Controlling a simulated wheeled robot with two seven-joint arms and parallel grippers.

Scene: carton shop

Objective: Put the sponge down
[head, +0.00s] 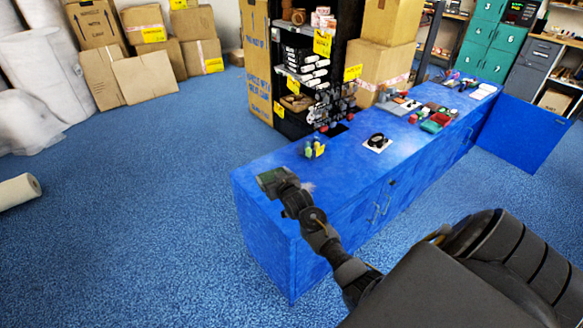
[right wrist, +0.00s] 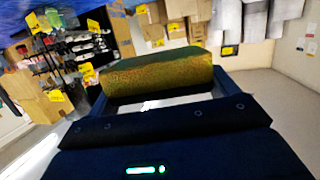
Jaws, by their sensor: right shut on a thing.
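The sponge (right wrist: 158,76) is a yellow-green block with a dark green face, held across the jaws in the right wrist view. My right gripper (right wrist: 162,92) is shut on it. In the head view my right gripper (head: 270,180) is at the near left end of the blue counter (head: 330,180), apparently above its top. The sponge is small and dark there, at the gripper's tip. I cannot tell whether the sponge touches the counter. My left gripper is not in view.
Small bottles (head: 314,149) with a yellow tag stand on the counter just beyond the gripper. A white pad with a black ring (head: 377,142) lies farther along, then several small goods. A black shelf (head: 300,75) stands behind. Blue floor at left is open.

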